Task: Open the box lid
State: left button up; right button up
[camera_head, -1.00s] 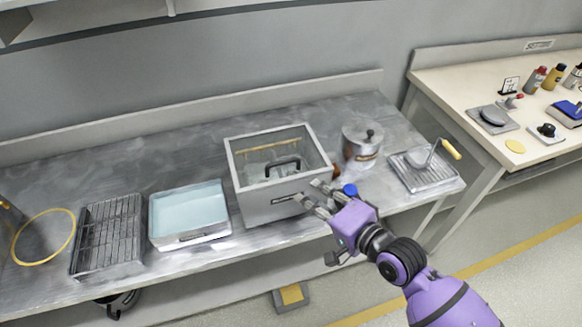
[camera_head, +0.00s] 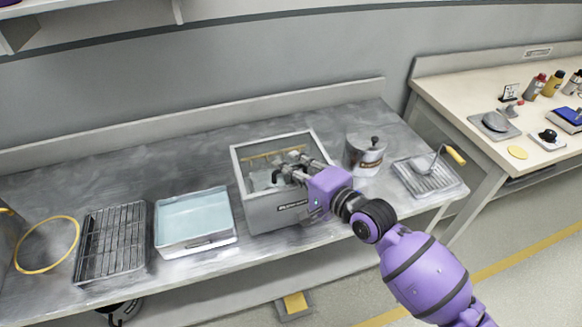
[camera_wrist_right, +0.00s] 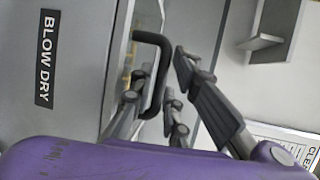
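The grey box (camera_head: 280,214) stands on the metal bench, with a see-through lid (camera_head: 253,178) that lies closed on top. Its front carries a BLOW DRY label, readable in the right wrist view (camera_wrist_right: 45,58). The lid's black handle (camera_wrist_right: 152,75) shows in the right wrist view; in the head view it is mostly hidden by my gripper. My right gripper (camera_head: 284,166) is over the lid at the handle, fingers apart. In the right wrist view the handle appears between the fingers; I cannot tell whether they touch it. My left gripper is not in view.
A lidded metal pot (camera_head: 365,155) stands close right of the box, and a tray with a yellow-handled tool (camera_head: 428,176) is farther right. A blue-filled tray (camera_head: 194,218), a wire rack (camera_head: 110,243) and a yellow ring (camera_head: 47,245) are to the left.

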grip_shut()
jog(key=shift+w, duration=0.1)
dwell(0.3)
